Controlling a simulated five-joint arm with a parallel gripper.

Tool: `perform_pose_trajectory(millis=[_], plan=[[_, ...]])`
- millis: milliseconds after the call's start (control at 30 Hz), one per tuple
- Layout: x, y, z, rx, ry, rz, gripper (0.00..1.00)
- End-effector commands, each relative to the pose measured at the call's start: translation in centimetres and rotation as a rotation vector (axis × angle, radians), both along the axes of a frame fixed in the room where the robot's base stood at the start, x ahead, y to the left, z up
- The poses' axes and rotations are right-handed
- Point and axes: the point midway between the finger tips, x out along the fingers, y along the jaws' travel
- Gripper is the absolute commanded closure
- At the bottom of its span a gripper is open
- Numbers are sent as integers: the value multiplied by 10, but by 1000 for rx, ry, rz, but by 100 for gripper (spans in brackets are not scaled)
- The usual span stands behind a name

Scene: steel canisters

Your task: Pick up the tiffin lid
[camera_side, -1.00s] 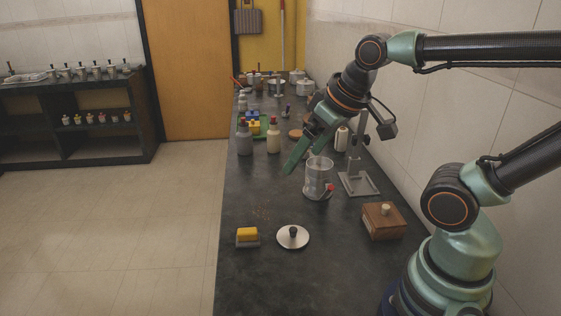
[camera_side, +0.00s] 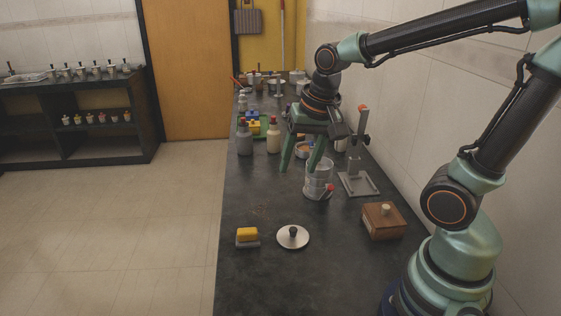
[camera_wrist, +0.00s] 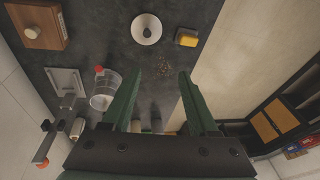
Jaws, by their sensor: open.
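The tiffin lid (camera_side: 293,237) is a round silver disc with a dark knob, lying flat on the dark counter near the front. In the wrist view the lid (camera_wrist: 146,29) shows at the top, beyond the fingertips. My gripper (camera_side: 299,168) is open and empty, pointing down above the counter beside a clear cylindrical container. It is well behind the lid and apart from it. In the wrist view my gripper's two green fingers (camera_wrist: 162,85) are spread, with bare counter between them.
The clear container (camera_side: 318,180) with a red part stands close to my fingers. A metal stand (camera_side: 358,182) and a wooden box (camera_side: 384,221) are on the right. A yellow block (camera_side: 247,234) lies left of the lid. Bottles (camera_side: 273,138) stand behind.

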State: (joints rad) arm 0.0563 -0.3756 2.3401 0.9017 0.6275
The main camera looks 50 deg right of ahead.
Motion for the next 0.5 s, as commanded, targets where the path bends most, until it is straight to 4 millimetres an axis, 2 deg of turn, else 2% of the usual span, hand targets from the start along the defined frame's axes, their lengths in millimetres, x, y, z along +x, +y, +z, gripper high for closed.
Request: perform_pose_trajectory(millis=[100,300,500], plan=[[10,-9,-24,63,93,-271,40],[21,-21,-58,121,202,-666,40],[25,-26,-76,135,248,-862,40]])
